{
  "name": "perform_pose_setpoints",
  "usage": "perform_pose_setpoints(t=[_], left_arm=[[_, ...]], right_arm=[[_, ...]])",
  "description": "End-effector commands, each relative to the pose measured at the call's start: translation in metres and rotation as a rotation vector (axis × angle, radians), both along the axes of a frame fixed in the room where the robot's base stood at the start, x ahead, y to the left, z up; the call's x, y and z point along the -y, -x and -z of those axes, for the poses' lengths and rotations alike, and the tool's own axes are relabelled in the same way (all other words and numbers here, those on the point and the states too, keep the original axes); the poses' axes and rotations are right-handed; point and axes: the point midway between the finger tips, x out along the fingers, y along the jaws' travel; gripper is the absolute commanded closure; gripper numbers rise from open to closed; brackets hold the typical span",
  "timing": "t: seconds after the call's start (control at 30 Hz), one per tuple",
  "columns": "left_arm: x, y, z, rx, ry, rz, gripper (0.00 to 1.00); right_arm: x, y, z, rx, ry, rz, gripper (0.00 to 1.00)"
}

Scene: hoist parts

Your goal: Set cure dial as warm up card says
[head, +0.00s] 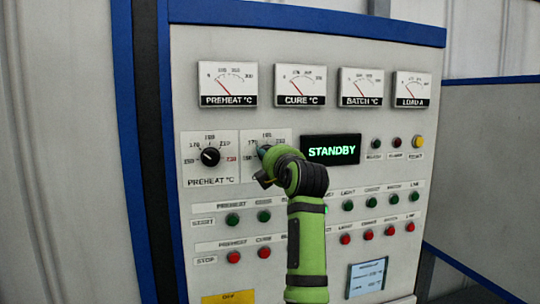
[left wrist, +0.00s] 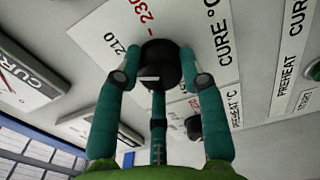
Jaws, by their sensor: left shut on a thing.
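The cure dial's round black knob (left wrist: 160,58) is in the left wrist view, on a white plate marked CURE °C, with 210 and a red 230 readable. My left gripper (left wrist: 161,80) has its teal fingers around the knob, shut on it. A white mark shows on the knob, but I cannot tell its exact setting. In the head view my left gripper (head: 265,164) and arm hide the knob and much of the cure dial plate (head: 280,135). A pale blue card (head: 367,278), low on the panel, has text too small to read. My right gripper is not in view.
The preheat dial (head: 210,157) is just left of the cure dial. A green STANDBY display (head: 331,149) is to the right. Gauges, including the cure gauge (head: 300,85), run above. Green start buttons (head: 232,219) and red stop buttons (head: 234,257) sit below.

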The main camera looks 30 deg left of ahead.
Motion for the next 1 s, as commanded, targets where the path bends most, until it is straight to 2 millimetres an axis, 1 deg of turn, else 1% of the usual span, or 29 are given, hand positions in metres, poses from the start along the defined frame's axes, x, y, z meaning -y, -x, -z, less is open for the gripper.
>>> perform_pose_setpoints(t=[0.03, 0.3, 0.5, 1.0], left_arm=[[0.001, 0.000, -0.005, -0.025, -0.032, 0.002, 0.93], [0.001, 0.000, -0.004, -0.175, -0.159, 0.002, 0.93], [0.001, 0.000, -0.003, -0.245, -0.218, 0.002, 0.93], [0.001, 0.000, -0.001, -0.289, -0.252, 0.002, 0.93]], right_arm=[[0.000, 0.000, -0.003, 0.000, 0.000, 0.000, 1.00], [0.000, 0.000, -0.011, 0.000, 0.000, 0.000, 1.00], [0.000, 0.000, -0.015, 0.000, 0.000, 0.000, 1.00], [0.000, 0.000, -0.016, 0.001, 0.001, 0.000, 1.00]])
